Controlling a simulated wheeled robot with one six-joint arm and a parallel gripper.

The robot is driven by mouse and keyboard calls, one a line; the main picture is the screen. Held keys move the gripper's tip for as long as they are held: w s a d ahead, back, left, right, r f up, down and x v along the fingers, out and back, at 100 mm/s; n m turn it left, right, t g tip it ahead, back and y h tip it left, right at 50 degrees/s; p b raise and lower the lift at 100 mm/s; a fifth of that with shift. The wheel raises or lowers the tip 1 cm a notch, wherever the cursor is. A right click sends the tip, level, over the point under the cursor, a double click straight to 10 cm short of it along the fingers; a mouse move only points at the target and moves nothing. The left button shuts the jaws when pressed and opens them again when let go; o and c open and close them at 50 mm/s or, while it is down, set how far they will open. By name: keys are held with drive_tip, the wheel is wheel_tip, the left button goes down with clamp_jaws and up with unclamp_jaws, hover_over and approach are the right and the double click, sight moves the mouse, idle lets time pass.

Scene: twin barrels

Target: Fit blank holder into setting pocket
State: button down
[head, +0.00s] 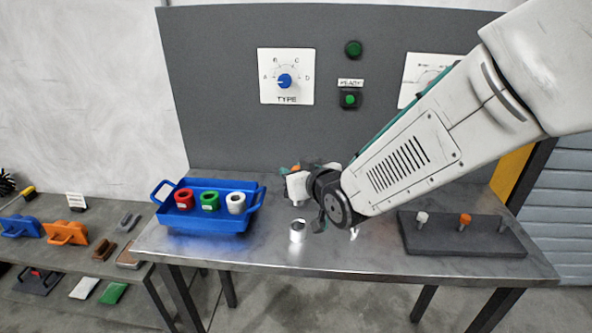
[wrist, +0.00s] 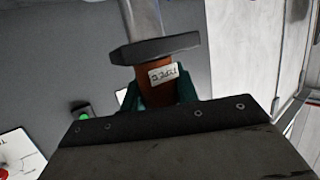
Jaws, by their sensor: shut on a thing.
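In the wrist view, my gripper (wrist: 160,98) has its green fingers closed around the orange-brown handle (wrist: 152,82) of a tool, which I take to be the blank holder. The handle carries a small white label that I cannot read. Beyond it are a dark grey collar and a pale metallic shaft. In the head view my wrist largely hides the gripper and tool; they are above the table, near the panel. A short silver cylinder (head: 297,231) stands upright on the table below my wrist. I cannot tell whether it is the setting pocket.
A blue tray (head: 205,222) holds red, green and white rings at the left of the table. A dark rack (head: 465,243) with upright pegs or tools stands at the right. A grey panel (head: 220,100) with a dial and green buttons rises behind. A side shelf stands left.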

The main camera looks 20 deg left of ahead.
drive_tip(key=shift+s+f, duration=0.1)
drive_tip(key=shift+f, duration=2.75)
drive_tip(key=shift+f, duration=2.35)
drive_tip(key=c, duration=1)
unclamp_jaws()
drive_tip(key=shift+o, duration=0.2)
drive_tip(key=shift+s+d, duration=0.1)
drive_tip(key=v, duration=0.7)
drive_tip(key=shift+s+d+r, duration=0.15)
drive_tip(key=shift+d, duration=0.1)
